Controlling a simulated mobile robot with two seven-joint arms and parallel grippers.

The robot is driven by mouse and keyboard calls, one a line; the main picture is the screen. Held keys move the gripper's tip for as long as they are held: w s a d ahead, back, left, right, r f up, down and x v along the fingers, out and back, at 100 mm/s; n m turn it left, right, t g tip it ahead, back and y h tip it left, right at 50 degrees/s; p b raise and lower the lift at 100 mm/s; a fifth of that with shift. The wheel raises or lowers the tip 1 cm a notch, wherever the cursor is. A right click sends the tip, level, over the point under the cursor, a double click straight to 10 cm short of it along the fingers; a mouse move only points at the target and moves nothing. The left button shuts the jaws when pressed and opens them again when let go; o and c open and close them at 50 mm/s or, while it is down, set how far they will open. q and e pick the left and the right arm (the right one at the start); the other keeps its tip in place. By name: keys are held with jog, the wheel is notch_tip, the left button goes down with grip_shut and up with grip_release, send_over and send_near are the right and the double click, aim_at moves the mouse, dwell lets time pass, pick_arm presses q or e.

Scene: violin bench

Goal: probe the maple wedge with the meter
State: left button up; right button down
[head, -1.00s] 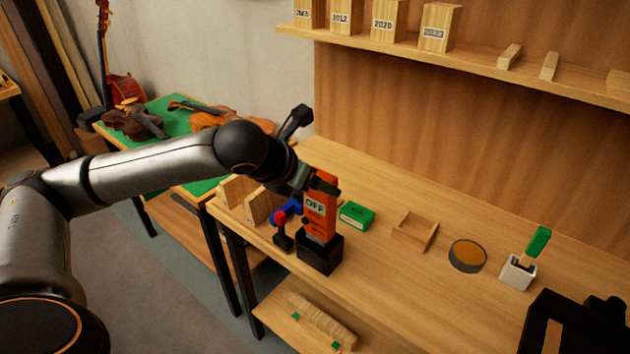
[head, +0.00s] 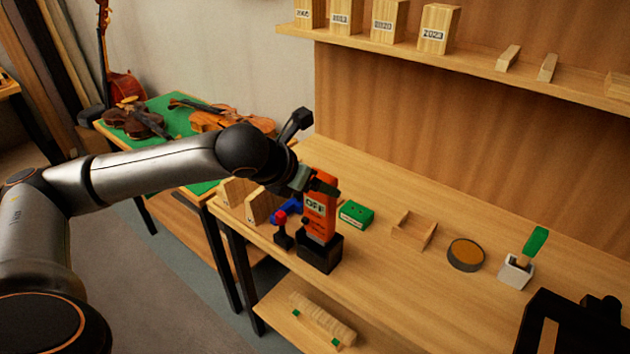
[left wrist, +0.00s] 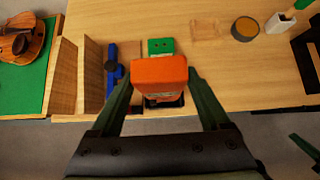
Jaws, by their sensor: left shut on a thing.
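The meter (head: 320,222) is an upright orange box with a label reading OFF. Its lower end sits in a black holder (head: 320,254) at the bench's left front. My left gripper (head: 321,183) is shut on the meter's upper part. In the left wrist view the meter's orange top (left wrist: 160,72) lies between the dark green fingers. I cannot tell which wooden piece is the maple wedge; small light strips (head: 509,57) and blocks with year labels (head: 439,30) stand on the shelf. A dark green bar at the lower right of the left wrist view may be my right gripper (left wrist: 305,149).
A green box (head: 356,215), a shallow wooden tray (head: 414,232), a round dark tin (head: 466,255) and a white cup (head: 516,271) with a green-handled tool stand to the right. A blue and red item (head: 282,225) is close left of the holder.

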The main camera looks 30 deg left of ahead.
aim_at(315, 203)
pick_arm(q)
jog(key=shift+f, duration=0.2)
jog(key=shift+f+b, duration=1)
jog(key=shift+f, duration=1.3)
jog(key=o, duration=1.5)
